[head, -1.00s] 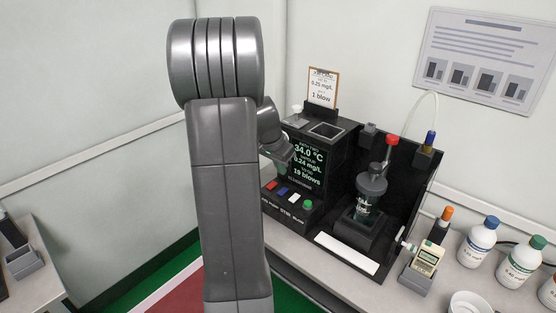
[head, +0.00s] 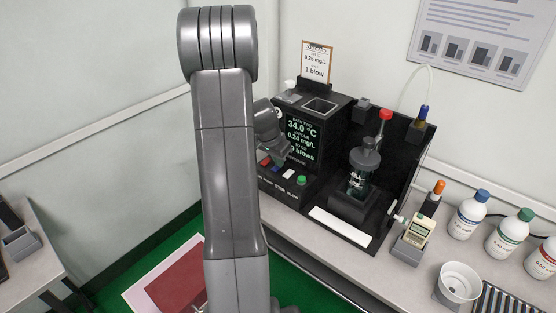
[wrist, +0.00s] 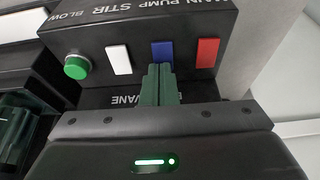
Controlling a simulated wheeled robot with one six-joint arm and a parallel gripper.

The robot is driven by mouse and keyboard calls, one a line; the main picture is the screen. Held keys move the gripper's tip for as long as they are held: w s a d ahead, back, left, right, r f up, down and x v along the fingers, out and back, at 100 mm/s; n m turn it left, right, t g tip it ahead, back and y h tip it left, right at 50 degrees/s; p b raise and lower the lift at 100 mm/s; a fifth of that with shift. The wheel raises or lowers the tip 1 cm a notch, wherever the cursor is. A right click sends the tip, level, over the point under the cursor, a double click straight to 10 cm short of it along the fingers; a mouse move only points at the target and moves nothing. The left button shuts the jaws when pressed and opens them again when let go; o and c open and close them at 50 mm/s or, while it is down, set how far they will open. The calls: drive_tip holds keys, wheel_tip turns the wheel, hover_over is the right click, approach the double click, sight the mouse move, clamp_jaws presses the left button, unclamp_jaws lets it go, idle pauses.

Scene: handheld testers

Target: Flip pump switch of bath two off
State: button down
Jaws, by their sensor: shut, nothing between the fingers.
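The black bath unit in the head view has a lit screen (head: 300,138) reading 34.0 °C; its top line is too small to read surely. Below it is a row of switches: red (head: 264,161), blue (head: 276,168), white (head: 289,174) and a green button (head: 301,180). The wrist view shows the labels MAIN, PUMP, STIR and BLOW upside down; the blue switch (wrist: 162,53) is at PUMP. My gripper (wrist: 159,70) is shut and empty, its green fingertips overlapping the blue switch's lower edge. I cannot tell whether they touch.
A stirred vessel (head: 358,183) stands right of the screen. A handheld meter (head: 416,234), capped bottles (head: 468,214) and a white cup (head: 459,282) are farther right on the bench. The white wall is behind.

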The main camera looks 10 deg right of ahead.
drive_tip(key=shift+d+f+b, duration=0.1)
drive_tip(key=shift+f+b, duration=0.35)
drive_tip(key=shift+r+p, duration=0.25)
drive_tip(key=shift+p, duration=0.05)
drive_tip(key=shift+f, duration=0.1)
drive_tip(key=shift+s+b, duration=0.15)
drive_tip(key=shift+b, duration=0.15)
drive_tip(key=shift+s+a+b, duration=0.4)
drive_tip(key=shift+a, duration=0.25)
